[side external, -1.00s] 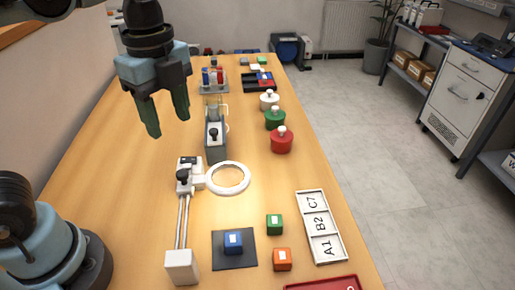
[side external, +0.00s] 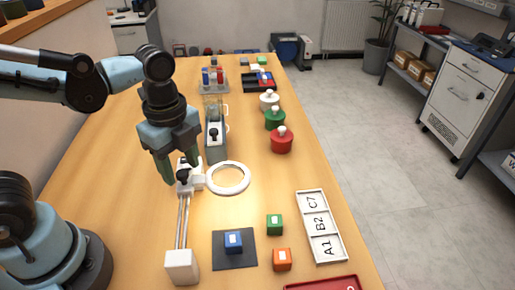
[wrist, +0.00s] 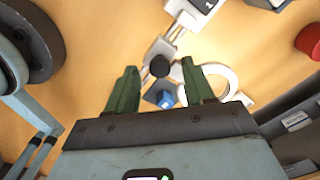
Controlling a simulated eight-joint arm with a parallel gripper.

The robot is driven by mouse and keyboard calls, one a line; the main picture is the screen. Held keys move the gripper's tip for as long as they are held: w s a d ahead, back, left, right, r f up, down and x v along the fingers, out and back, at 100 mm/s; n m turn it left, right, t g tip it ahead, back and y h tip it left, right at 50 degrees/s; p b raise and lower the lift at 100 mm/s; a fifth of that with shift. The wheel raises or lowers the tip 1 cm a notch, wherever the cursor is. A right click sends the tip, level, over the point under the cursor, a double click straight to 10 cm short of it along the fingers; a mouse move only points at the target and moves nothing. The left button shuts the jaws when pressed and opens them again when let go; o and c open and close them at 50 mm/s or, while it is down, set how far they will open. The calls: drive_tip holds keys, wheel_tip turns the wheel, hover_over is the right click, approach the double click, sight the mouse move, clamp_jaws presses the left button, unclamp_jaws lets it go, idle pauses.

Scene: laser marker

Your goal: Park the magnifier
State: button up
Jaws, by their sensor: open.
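The magnifier is a white ring (side external: 247,178) joined to a white carriage with a black knob (side external: 183,175). The carriage sits at the far end of two thin rails (side external: 183,222), which run to a white end block (side external: 181,267) at the near end. My gripper (side external: 182,172) is open and points down over the carriage, its green fingers on either side of the knob. In the wrist view the knob (wrist: 160,66) lies between the open fingers (wrist: 160,88), with the ring (wrist: 232,75) to the right. I cannot tell whether the fingertips reach knob height.
A blue cube (side external: 233,239) sits on a dark pad (side external: 244,263) right of the rails. Green (side external: 274,224) and orange (side external: 282,259) cubes and a labelled white tray (side external: 342,251) lie further right. A grey fixture (side external: 216,145) with another black knob stands just behind the carriage.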

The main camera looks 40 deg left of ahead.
drive_tip(key=shift+f, duration=0.45)
drive_tip(key=shift+c, duration=0.5)
clamp_jaws()
